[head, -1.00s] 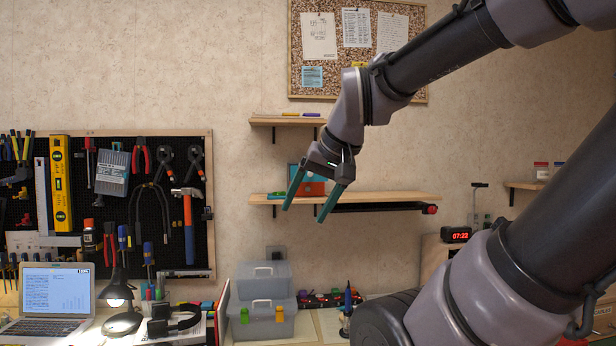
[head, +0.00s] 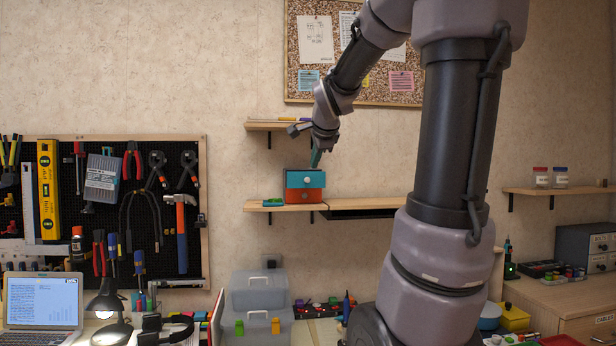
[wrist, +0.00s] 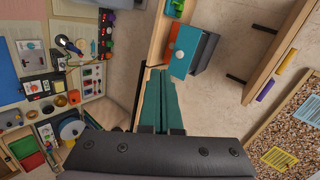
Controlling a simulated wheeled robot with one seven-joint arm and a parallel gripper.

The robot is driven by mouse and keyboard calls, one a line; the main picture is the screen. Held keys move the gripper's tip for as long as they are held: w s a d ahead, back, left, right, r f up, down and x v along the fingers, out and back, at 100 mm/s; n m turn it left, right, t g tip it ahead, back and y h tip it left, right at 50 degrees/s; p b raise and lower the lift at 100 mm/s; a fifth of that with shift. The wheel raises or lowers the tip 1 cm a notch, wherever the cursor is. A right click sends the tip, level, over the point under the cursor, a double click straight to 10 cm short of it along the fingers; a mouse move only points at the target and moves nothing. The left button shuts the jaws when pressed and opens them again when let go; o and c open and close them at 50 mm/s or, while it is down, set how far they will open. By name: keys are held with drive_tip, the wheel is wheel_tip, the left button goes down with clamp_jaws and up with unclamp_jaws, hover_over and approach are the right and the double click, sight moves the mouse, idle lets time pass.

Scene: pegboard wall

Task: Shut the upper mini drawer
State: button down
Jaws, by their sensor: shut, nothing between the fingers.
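The mini drawer unit (head: 291,196) stands on the wooden shelf, with a teal upper drawer (head: 304,179) above an orange lower drawer (head: 306,196). The teal front seems to stand out ahead of the orange one, so the upper drawer looks partly open. In the wrist view the teal drawer (wrist: 187,52) is at upper centre, with its pale knob and a dark grey part to its right. My gripper (head: 316,159) is shut and empty, just above and in front of the unit. Its teal fingertips (wrist: 161,74) show close to the drawer front, seemingly apart from it.
The lower shelf (head: 362,203) extends right of the unit, and a small green item (head: 273,202) lies left of it. An upper shelf (head: 262,126) is above, close to my wrist. A corkboard (head: 375,85) hangs behind the arm. Storage boxes (head: 259,291) stand below.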

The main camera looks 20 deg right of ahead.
drive_tip(key=w+d+m, duration=0.2)
drive_tip(key=w, duration=0.1)
approach(306, 173)
drive_tip(key=shift+t, duration=0.3)
drive_tip(key=f, duration=0.2)
drive_tip(key=w+f, duration=0.1)
drive_tip(key=f, duration=0.1)
drive_tip(key=w+f, duration=0.1)
drive_tip(key=f, duration=0.1)
drive_tip(key=shift+d+f, duration=0.15)
drive_tip(key=shift+d, duration=0.15)
drive_tip(key=shift+w+d, duration=0.1)
drive_tip(key=shift+w, duration=0.25)
drive_tip(key=w, duration=0.2)
drive_tip(key=w+d, duration=0.1)
drive_tip(key=w, duration=0.1)
drive_tip(key=w+d, duration=0.1)
drive_tip(key=w, duration=0.2)
